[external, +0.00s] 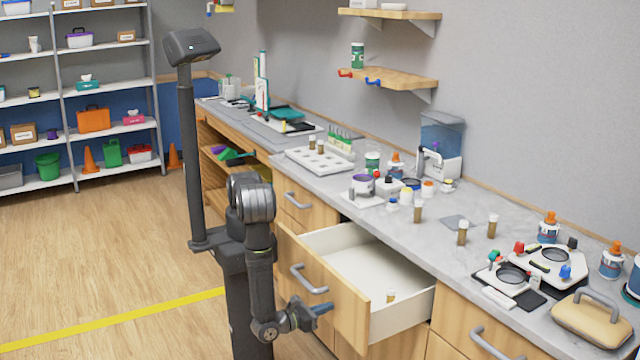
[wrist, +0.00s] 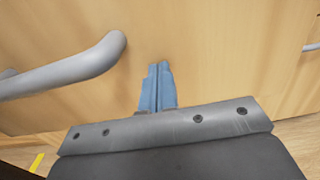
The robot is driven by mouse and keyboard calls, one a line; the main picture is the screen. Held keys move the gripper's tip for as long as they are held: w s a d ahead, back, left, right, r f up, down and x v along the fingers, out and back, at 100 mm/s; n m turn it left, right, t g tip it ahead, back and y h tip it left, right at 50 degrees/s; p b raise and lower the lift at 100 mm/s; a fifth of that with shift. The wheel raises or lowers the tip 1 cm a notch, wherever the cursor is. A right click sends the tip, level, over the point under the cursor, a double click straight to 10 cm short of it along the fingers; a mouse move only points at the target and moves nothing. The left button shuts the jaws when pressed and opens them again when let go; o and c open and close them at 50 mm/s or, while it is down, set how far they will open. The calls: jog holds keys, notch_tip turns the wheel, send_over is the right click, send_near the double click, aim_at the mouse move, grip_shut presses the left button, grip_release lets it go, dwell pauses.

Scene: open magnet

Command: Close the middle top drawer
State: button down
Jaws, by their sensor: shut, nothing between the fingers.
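My gripper (external: 322,308) is in front of the drawer front, to the right of and below the handle. In the wrist view my gripper's blue fingers (wrist: 158,85) are together and point at the wood. I cannot tell whether they touch it.
The counter (external: 390,235) above holds several vials, bottles and devices. Closed drawers with handles sit on both sides, one at the left (external: 298,200) and one at the lower right (external: 488,342). The wooden floor (external: 110,270) at the left is clear.

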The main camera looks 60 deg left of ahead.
jog(key=w, duration=2.6)
jog(key=shift+w, duration=0.75)
jog(key=shift+r, duration=0.1)
jog(key=shift+s+d, duration=0.1)
jog(key=shift+s, duration=0.35)
jog(key=s, duration=1.3)
jog(key=shift+s, duration=0.4)
jog(key=shift+w, duration=0.1)
jog(key=w, duration=1.4)
